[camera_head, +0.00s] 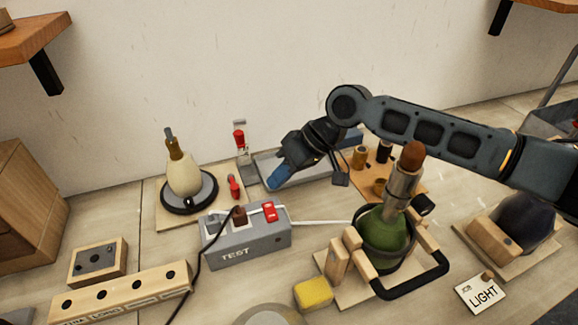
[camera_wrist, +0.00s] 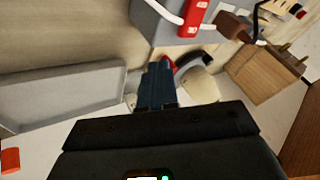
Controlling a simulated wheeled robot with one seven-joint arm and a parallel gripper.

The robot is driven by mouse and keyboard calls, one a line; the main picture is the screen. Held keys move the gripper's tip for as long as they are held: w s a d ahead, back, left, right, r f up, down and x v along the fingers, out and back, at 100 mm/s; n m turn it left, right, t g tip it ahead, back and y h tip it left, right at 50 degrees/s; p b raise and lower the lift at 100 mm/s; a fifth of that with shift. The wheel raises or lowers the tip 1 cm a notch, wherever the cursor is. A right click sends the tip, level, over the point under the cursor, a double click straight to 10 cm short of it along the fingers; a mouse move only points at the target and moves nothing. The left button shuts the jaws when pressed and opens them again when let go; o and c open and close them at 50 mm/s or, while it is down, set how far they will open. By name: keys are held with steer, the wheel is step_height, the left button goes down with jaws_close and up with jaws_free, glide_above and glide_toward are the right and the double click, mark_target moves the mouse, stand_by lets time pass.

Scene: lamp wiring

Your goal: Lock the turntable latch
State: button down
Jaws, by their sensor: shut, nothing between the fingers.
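A cream lamp body (camera_head: 183,175) stands upright on a round dark turntable (camera_head: 205,194) on a wooden board at the left. At the board's right edge is a small red-handled part (camera_head: 234,187), which looks like the latch; whether it is locked I cannot tell. Another upright red-handled lever (camera_head: 239,140) stands behind it. My gripper (camera_head: 277,179) is shut and empty, with blue fingers pointing down-left, to the right of the red parts and apart from them in the head view. In the wrist view my fingers (camera_wrist: 157,85) partly cover a red part (camera_wrist: 186,63) and the cream body (camera_wrist: 201,86).
A grey TEST box (camera_head: 247,245) with a red switch (camera_head: 270,211) stands in front of my gripper. A grey tray (camera_head: 310,178) lies beside it. A green lamp body (camera_head: 382,232) in a black-handled holder stands at the right. Cables cross the table.

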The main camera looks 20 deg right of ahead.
steer(key=r, duration=0.1)
steer(key=s+d+r, duration=0.1)
steer(key=s+r, duration=0.1)
steer(key=shift+d+r, duration=0.2)
steer(key=shift+d, duration=0.15)
